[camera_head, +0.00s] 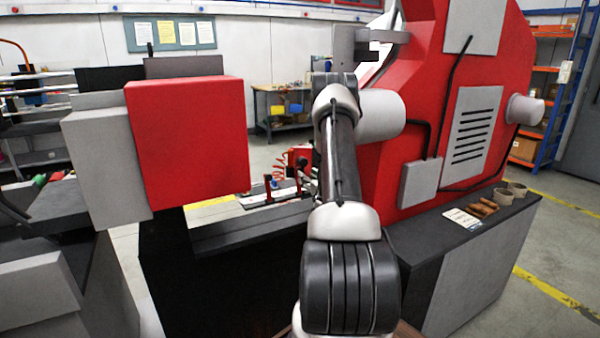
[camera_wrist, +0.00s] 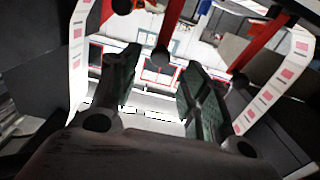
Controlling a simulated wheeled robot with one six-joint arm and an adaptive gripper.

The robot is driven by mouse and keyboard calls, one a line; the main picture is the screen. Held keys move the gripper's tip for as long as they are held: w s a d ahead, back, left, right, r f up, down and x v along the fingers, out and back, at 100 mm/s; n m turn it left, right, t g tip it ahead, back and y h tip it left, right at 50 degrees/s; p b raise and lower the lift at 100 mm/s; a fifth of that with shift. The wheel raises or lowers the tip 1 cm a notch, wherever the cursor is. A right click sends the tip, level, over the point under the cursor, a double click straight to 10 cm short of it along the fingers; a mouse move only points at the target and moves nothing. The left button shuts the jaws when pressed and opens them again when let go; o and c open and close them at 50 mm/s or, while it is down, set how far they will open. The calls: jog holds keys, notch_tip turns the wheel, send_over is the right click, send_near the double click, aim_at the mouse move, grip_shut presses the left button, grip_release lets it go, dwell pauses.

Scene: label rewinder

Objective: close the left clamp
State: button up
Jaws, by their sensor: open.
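My gripper (camera_wrist: 160,66) shows in the wrist view with its two dark fingers spread apart and nothing held between them. Beyond the fingertips are two red bars with dark round ends, which look like clamp levers. The left red bar (camera_wrist: 173,24) comes down from the top of the picture, its dark end in line with the gap between the fingers. The right red bar (camera_wrist: 263,41) slants down beside the right finger. I cannot tell which belongs to the left clamp, or whether either touches a finger. In the head view I cannot make out my gripper.
White strips with pink labels run along the left (camera_wrist: 78,45) and right (camera_wrist: 290,75) in the wrist view, close outside the fingers. In the head view, the large red machine body (camera_head: 420,150) stands right of my arm and a red box (camera_head: 190,140) stands left.

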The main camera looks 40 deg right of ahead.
jog(key=x, duration=0.7)
jog(key=shift+w, duration=0.15)
grip_shut()
